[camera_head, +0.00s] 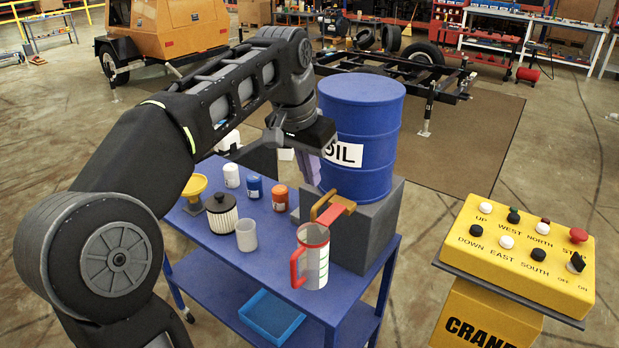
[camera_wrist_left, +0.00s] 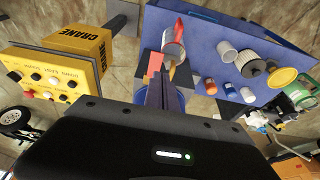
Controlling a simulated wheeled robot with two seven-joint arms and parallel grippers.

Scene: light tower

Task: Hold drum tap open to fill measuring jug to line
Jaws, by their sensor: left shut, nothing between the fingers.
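My left gripper (camera_head: 309,168) is shut and empty, beside the drum and above the tap. Its fingers (camera_wrist_left: 163,92) partly hide the tap area in the wrist view. My right gripper is out of view.
The trolley (camera_head: 215,172) also bears a yellow dish (camera_head: 194,187), a ribbed pot (camera_head: 222,213), a grey cup (camera_head: 246,235) and small canisters (camera_head: 280,198). A blue tray (camera_head: 272,316) is on its lower shelf. A yellow crane panel (camera_head: 520,250) stands at right.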

